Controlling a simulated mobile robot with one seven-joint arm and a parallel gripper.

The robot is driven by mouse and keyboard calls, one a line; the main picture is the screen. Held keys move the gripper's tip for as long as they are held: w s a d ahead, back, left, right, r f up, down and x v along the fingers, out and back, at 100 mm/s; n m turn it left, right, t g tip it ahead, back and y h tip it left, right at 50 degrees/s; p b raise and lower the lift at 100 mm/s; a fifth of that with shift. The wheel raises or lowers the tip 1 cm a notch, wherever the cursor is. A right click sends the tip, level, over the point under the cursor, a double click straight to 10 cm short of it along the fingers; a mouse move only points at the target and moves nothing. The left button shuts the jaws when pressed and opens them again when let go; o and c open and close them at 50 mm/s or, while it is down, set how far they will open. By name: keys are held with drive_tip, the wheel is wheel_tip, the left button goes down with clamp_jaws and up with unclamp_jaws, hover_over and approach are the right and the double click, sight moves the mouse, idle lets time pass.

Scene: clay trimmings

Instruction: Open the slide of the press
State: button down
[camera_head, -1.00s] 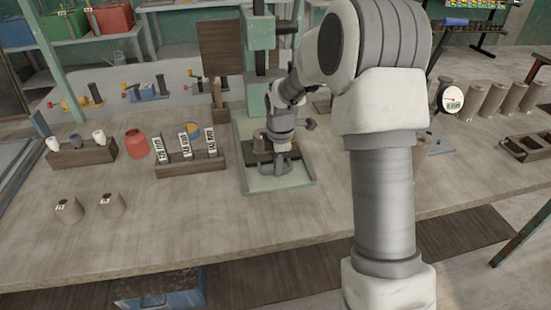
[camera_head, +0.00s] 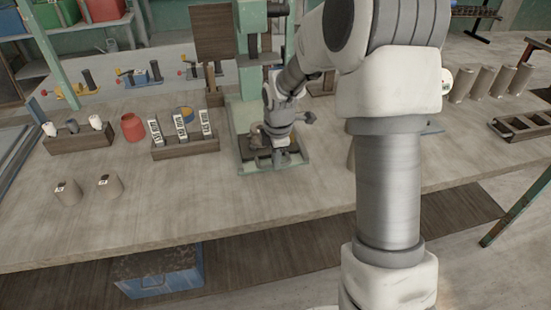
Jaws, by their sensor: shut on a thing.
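The green press (camera_head: 245,72) stands on the bench with its light green base plate (camera_head: 252,170) at the bench's middle. The slide (camera_head: 262,155) is a dark, low part on that base; my wrist covers much of it. My gripper (camera_head: 281,157) points down at the front of the base. It is shut on part of the slide, though the fingertips are small and partly hidden. How far the slide stands out cannot be made out.
Left of the press is a wooden rack with labelled strips (camera_head: 187,150), a red jar (camera_head: 132,127) and another rack (camera_head: 80,142). A black tray (camera_head: 520,133) and several cylinders are at right. The front middle is clear.

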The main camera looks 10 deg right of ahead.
drive_tip(key=c, duration=0.9)
unclamp_jaws()
drive_tip(key=shift+r, duration=0.15)
drive_tip(key=shift+s+r+p, duration=0.5)
drive_tip(key=shift+r, duration=2.3)
drive_tip(key=shift+s+r+p, duration=0.5)
drive_tip(key=shift+s+r, duration=0.05)
drive_tip(key=shift+r, duration=2.3)
drive_tip(key=shift+s+r+p, duration=0.5)
drive_tip(key=shift+r, duration=2.3)
drive_tip(key=s+r+m+t+p, duration=0.1)
drive_tip(key=s+r+m, duration=0.2)
drive_tip(key=s+m, duration=0.3)
drive_tip(key=s+r+m+t+p, duration=0.1)
drive_tip(key=s+r+m+p, duration=0.1)
drive_tip(key=s+m, duration=0.4)
drive_tip(key=s+r+m+t+p, duration=0.1)
drive_tip(key=s+r+m, duration=0.4)
drive_tip(key=s, duration=0.7)
drive_tip(key=shift+s+a+r+m+t+p, duration=0.15)
drive_tip(key=shift+m+t+p, duration=0.15)
drive_tip(key=shift+m, duration=0.3)
